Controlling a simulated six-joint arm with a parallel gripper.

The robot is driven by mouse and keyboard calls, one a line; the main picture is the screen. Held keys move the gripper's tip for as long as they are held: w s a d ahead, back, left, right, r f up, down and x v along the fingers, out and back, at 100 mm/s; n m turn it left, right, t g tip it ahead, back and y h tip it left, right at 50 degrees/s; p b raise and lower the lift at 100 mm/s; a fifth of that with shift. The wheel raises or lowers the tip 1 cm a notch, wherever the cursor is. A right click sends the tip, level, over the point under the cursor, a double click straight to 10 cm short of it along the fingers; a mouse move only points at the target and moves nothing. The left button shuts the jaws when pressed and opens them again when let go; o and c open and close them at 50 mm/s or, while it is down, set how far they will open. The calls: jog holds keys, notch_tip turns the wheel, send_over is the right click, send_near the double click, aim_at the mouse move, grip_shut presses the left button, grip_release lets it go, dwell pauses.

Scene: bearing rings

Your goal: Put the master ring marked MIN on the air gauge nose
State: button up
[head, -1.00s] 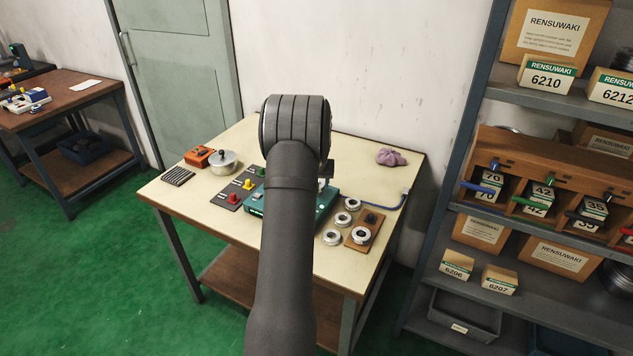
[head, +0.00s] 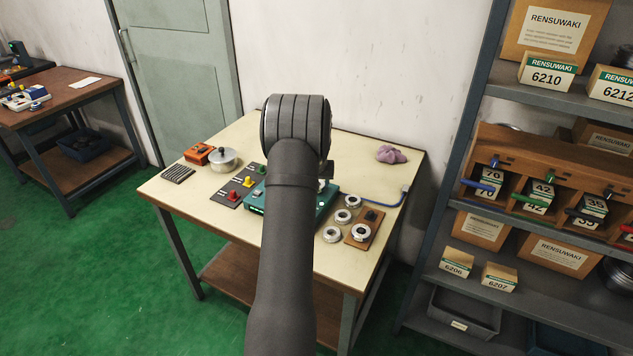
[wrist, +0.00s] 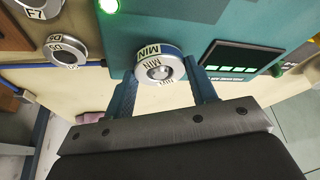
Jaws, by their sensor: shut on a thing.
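The master ring marked MIN (wrist: 160,66) is a silver ring with a white lettered band, between the two fingers of my gripper (wrist: 163,72) in the wrist view. The gripper is shut on it. A bright round metal part shows in the ring's bore; I cannot tell whether this is the nose or how far the ring sits on it. The teal air gauge (wrist: 222,22) lies right behind the ring, with a lit green display (wrist: 243,58). In the head view my arm hides the ring, the nose and most of the gauge (head: 326,203).
Other silver rings stand right of the gauge on the table (head: 385,175), some loose (head: 343,216), one on a wooden board (head: 361,248). A slotted dark panel with coloured knobs (head: 247,182) is left. A purple cloth (head: 391,154) lies at the back right.

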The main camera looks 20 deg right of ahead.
dwell(0.4)
jog(key=o, duration=1.2)
jog(key=shift+o, duration=0.2)
jog(key=shift+r, duration=3.75)
jog(key=shift+f, duration=3.8)
jog(key=shift+r, duration=3.65)
